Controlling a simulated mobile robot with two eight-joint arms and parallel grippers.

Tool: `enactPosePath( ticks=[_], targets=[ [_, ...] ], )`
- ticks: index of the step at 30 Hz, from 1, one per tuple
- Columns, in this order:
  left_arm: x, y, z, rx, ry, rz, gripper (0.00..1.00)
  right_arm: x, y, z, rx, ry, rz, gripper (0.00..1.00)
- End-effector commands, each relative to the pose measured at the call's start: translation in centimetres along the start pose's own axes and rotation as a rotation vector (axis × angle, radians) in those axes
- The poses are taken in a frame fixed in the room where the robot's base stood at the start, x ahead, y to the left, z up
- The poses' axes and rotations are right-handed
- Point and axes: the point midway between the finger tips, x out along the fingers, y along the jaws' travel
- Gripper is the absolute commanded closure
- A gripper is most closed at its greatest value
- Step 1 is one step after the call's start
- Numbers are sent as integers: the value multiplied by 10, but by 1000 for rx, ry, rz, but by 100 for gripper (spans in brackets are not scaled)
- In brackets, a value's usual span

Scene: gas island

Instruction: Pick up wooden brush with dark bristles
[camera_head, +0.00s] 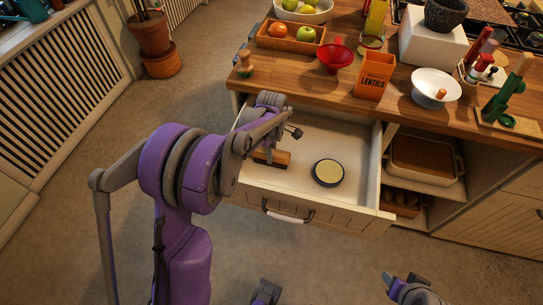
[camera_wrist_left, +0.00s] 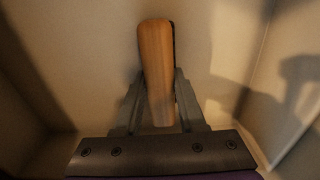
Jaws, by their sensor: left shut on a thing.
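The wooden brush (camera_head: 270,157) with dark bristles is inside the open drawer, toward its left side. My left gripper (camera_head: 271,145) reaches down into the drawer over it, and my wrist hides part of the brush. In the left wrist view the brush's wooden body (camera_wrist_left: 156,60) stands between the two grey fingers of my left gripper (camera_wrist_left: 158,100), which are shut on it. The bristles are mostly hidden there. What seems to be part of my right arm (camera_head: 415,290) shows at the bottom right; its fingers cannot be made out clearly.
The open drawer (camera_head: 345,203) also holds a round dark tin (camera_head: 328,172) with a pale top, right of the brush. The wooden counter (camera_head: 310,80) above carries a lentils box (camera_head: 374,75), a red funnel (camera_head: 335,58) and a white bowl (camera_head: 436,87).

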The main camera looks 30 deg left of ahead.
Motion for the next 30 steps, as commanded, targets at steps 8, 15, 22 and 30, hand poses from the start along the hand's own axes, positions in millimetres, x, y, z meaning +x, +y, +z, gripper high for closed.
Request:
enactPosePath(
  ticks=[8, 15, 22, 30],
  targets=[
    [-13, 0, 0, 0, 0, 0, 100, -1, 0, -1, 0, 0, 0, 49],
    [-61, 0, 0, 0, 0, 0, 100, -5, 0, -3, 0, 2, 0, 49],
    [-94, 0, 0, 0, 0, 0, 100, -7, 0, -4, 0, 3, 0, 49],
    [-100, 0, 0, 0, 0, 0, 100, -7, 0, -4, 0, 3, 0, 49]
  ],
)
